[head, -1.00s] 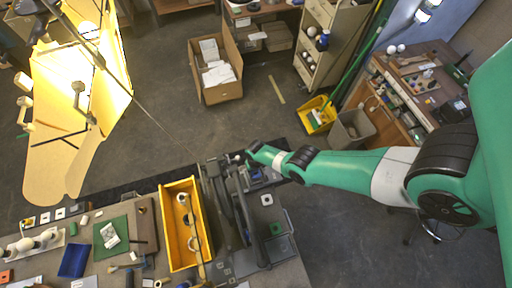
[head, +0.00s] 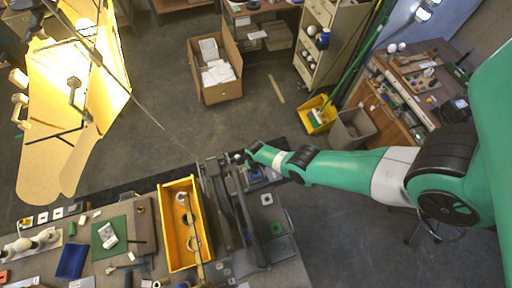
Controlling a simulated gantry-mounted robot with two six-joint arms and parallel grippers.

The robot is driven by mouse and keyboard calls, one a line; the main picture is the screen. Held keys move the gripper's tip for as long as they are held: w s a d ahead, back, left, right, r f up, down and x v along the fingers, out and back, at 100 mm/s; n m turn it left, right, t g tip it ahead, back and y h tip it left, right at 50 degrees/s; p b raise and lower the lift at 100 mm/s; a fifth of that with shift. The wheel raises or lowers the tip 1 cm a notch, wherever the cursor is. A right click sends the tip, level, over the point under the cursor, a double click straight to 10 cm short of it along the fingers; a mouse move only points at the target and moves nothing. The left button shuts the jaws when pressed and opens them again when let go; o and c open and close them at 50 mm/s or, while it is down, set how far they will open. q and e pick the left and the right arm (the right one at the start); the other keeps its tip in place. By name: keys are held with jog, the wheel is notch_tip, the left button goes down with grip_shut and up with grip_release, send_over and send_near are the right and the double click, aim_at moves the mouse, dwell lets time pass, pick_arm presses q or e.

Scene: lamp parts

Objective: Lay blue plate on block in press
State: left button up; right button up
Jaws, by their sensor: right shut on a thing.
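The press (head: 246,215) is a dark grey frame with long bars at the front middle of the workbench. My right arm reaches in from the right, and my right gripper (head: 240,158) is at the far end of the press. It is small and partly hidden by the wrist and the press bars. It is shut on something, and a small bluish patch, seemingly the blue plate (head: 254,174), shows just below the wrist. The block is not clearly visible among the dark parts. I cannot tell whether plate and block touch. My left gripper is not in view.
A yellow bin (head: 180,254) stands just left of the press. A green mat (head: 103,250), a blue tray (head: 73,261) and small parts lie further left. A grey pad (head: 281,250) lies right of the press. Beyond the bench is open floor with a cardboard box (head: 222,92).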

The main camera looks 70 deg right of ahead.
jog(key=shift+f, duration=0.1)
jog(key=o, duration=1.4)
